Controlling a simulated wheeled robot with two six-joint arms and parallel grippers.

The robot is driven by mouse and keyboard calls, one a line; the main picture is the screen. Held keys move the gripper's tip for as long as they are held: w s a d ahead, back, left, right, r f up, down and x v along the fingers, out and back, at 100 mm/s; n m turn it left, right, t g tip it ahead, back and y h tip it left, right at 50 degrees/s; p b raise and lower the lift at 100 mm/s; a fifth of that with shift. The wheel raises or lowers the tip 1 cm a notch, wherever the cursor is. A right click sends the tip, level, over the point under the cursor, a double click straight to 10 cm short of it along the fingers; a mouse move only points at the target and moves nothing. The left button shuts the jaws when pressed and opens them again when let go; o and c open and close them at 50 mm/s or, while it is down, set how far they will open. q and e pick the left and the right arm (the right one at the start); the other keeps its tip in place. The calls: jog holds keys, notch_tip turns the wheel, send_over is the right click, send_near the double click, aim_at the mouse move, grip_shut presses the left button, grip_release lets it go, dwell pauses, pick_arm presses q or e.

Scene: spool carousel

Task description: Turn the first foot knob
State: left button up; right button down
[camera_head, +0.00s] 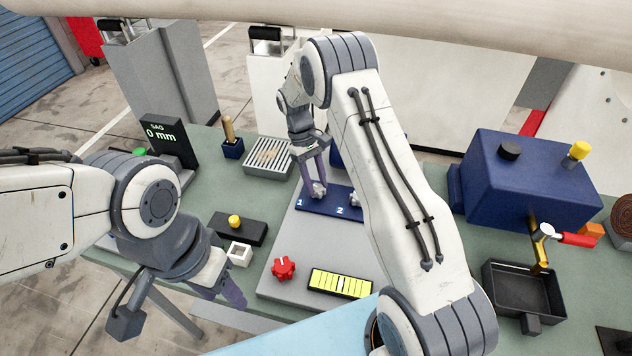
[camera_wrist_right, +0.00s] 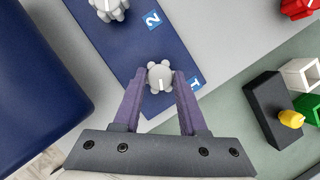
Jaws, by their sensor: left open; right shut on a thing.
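The first foot knob, a pale lobed knob by the label 1, stands on a dark blue strip on the grey plate; I see this first foot knob (camera_wrist_right: 159,77) between my fingertips in the right wrist view. In the head view the first foot knob (camera_head: 318,190) shows below my right gripper (camera_head: 315,183), which points down and is shut on it. The second foot knob (camera_head: 354,199) by label 2 is partly hidden by my right arm; it also shows in the right wrist view (camera_wrist_right: 108,8). My left gripper (camera_head: 226,288) is open and empty at the table's front left.
On the grey plate are a red knob (camera_head: 284,269) and a yellow-green level gauge (camera_head: 340,284). A black box with a yellow button (camera_head: 234,221) and a white square cup (camera_head: 239,254) lie left. A display (camera_head: 166,138) reads 0 mm. A blue machine (camera_head: 525,180) and black tray (camera_head: 522,292) stand right.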

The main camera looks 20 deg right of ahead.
jog(key=shift+c, duration=2.3)
grip_release()
jog(key=shift+w+r, duration=0.2)
jog(key=shift+r, duration=0.1)
jog(key=b+v, duration=0.2)
jog(key=v, duration=0.7)
jog(key=shift+r, duration=0.4)
jog(key=shift+a, duration=0.1)
